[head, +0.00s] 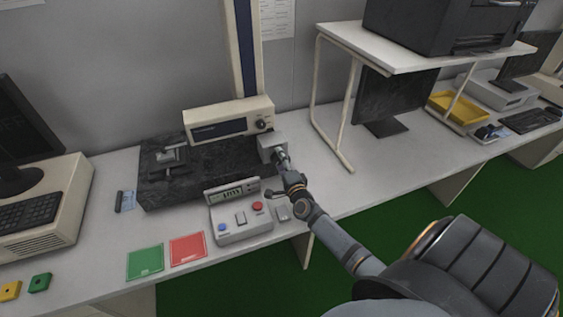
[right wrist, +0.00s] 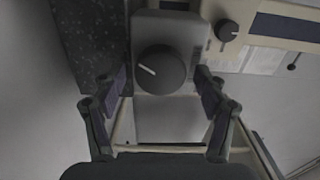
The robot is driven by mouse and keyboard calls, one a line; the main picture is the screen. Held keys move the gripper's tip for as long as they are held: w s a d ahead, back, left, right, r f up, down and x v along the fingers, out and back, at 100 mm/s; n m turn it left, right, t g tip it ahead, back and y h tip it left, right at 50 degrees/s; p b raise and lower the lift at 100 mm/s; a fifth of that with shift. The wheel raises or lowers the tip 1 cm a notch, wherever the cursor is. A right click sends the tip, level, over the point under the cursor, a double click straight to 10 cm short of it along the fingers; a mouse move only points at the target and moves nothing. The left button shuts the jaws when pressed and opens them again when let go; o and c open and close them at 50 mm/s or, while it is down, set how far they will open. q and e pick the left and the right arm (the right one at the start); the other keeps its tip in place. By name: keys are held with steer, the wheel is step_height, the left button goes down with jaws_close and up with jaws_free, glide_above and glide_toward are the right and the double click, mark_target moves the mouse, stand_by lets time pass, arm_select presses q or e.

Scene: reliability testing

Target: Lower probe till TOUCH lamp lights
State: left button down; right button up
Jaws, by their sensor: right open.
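A dark round knob (right wrist: 161,70) with a white pointer line sits on a grey box (head: 271,147) at the right end of the black granite block (head: 205,178). My right gripper (head: 281,158) reaches this box from the front right. In the right wrist view its open fingers (right wrist: 160,82) stand on either side of the knob, with gaps visible and nothing held. A small grey metal fixture (head: 168,157) stands on the granite; I cannot tell whether it includes the probe. No lit TOUCH lamp can be made out. My left gripper is out of view.
A beige instrument (head: 229,120) with a small knob stands behind the granite, near a tall column (head: 245,45). A display unit (head: 240,212) with blue and red buttons sits in front. Green (head: 145,262) and red (head: 188,249) cards lie at the table's front. A white shelf stand (head: 335,125) rises right.

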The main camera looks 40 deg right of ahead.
steer(key=v, duration=1.2)
stand_by(0.9)
steer(key=w+n, duration=0.4)
steer(key=n, duration=0.2)
steer(key=w+d+n, duration=0.1)
steer(key=w+n, duration=0.2)
steer(key=n, duration=0.3)
steer(key=w+d+n, duration=0.1)
steer(key=w+n, duration=0.3)
steer(key=n, duration=0.2)
steer(key=shift+w+d, duration=0.15)
steer(key=shift+w, duration=0.15)
steer(key=shift+r, duration=0.1)
steer(key=shift+c, duration=0.3)
steer(key=c, duration=1.1)
